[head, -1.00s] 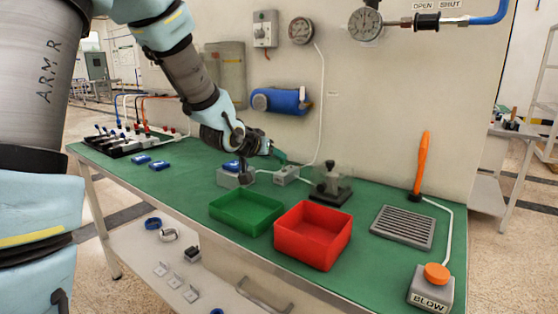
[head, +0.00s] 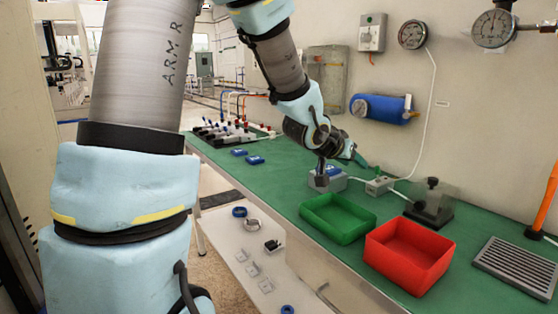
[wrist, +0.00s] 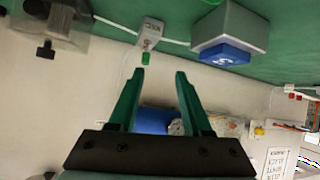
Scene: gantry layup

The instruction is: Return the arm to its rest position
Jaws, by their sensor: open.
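My arm reaches from the upper left of the head view over the green-topped bench (head: 285,185). My gripper (head: 360,160) has green fingers and hangs above the back of the bench, near a grey box (head: 334,184) and a small grey unit on a cable (head: 379,186). In the wrist view the fingers (wrist: 160,74) are spread apart with nothing between them. The grey box with a blue top (wrist: 228,28) and the small unit with a green light (wrist: 150,34) show beyond the fingertips. Contact with the bench is not visible.
A green tray (head: 337,232) and a red bin (head: 391,270), both empty, stand at the bench front. A dark clamp-like fixture (head: 432,205), a grate (head: 515,266) and a blue wall cylinder (head: 382,109) are near. A lower shelf (head: 225,235) holds small parts.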

